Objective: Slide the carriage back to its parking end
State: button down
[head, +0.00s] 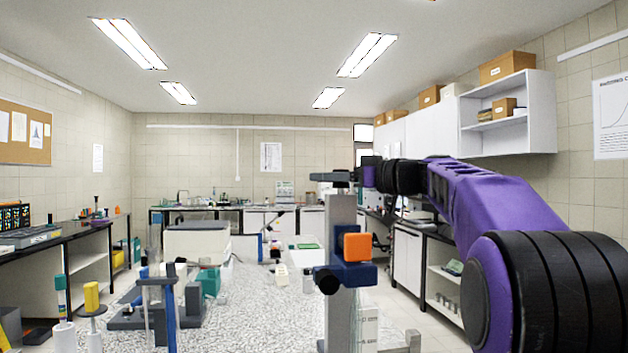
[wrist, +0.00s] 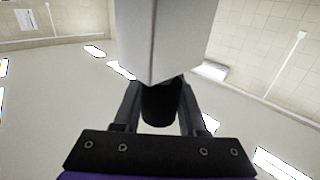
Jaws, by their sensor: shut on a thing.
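A pale grey upright column (head: 341,215) stands at the near end of the speckled bench in the head view. A blue block (head: 352,274) with an orange block (head: 358,246) and a dark round knob sits partway up it. I cannot tell for certain which part is the carriage. My gripper (wrist: 160,98) is at the column's top, its fingers on either side of a black cylindrical handle (wrist: 159,106) in the wrist view. A pale grey squared body (wrist: 165,40) fills the view just beyond the handle. In the head view the grip itself is too small to make out.
The speckled bench (head: 255,300) carries a white box-shaped device (head: 197,239) and a blue-framed stand (head: 168,302) left of the column. Dark-topped side benches and wall shelves (head: 508,115) line the room. The air above the bench is mostly clear.

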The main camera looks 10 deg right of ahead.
jog(key=d+p, duration=0.2)
jog(key=d, duration=1.1)
jog(key=c, duration=0.9)
grip_release()
jog(key=shift+d, duration=0.1)
jog(key=o, duration=0.4)
jog(key=shift+d, duration=0.15)
jog(key=shift+o, duration=0.2)
jog(key=b+v, duration=0.1)
jog(key=v, duration=1.6)
jog(key=shift+s, duration=0.2)
jog(key=shift+r, duration=0.1)
